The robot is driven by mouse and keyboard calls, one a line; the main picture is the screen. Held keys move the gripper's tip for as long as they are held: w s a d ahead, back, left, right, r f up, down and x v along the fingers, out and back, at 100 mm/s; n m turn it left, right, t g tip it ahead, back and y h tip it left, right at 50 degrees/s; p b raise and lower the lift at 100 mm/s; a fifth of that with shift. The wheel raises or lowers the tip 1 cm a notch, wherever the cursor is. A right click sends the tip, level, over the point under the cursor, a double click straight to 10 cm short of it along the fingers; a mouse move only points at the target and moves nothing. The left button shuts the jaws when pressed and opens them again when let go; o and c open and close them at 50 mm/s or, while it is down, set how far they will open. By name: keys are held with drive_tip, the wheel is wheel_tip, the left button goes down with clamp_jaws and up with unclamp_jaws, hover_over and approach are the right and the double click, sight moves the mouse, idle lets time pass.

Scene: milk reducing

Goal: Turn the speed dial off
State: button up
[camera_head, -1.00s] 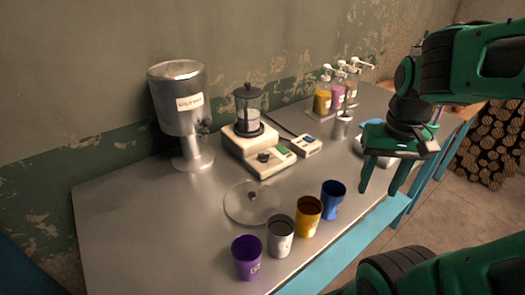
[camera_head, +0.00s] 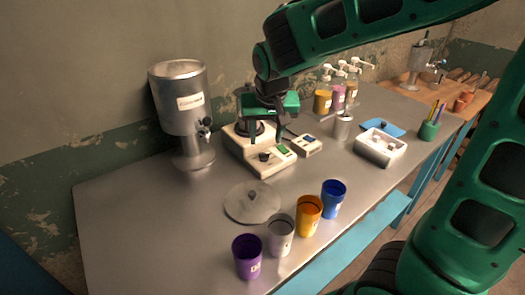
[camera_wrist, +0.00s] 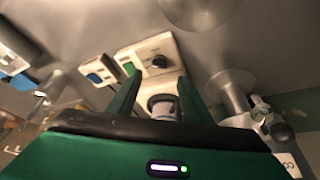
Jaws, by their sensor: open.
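The speed dial (camera_head: 264,156) is a small black knob on the front panel of a cream-coloured stirrer base (camera_head: 258,167). It also shows in the wrist view (camera_wrist: 159,61), beyond my fingertips. A green display sits beside it on the panel. My gripper (camera_head: 267,138) is above the base, close behind the dial in the head view, with its fingers apart. In the wrist view my fingers (camera_wrist: 157,82) are open with nothing gripped between them. The vessel on the base is mostly hidden behind my gripper; its dark rim shows between my fingers in the wrist view.
A metal dispenser (camera_head: 180,110) stands left of the base. A small cream box (camera_head: 306,146) and metal cup (camera_head: 342,127) are to the right.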

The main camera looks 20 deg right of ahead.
sight(264, 154)
drive_tip(key=x, duration=0.8)
drive_tip(key=c, duration=1.1)
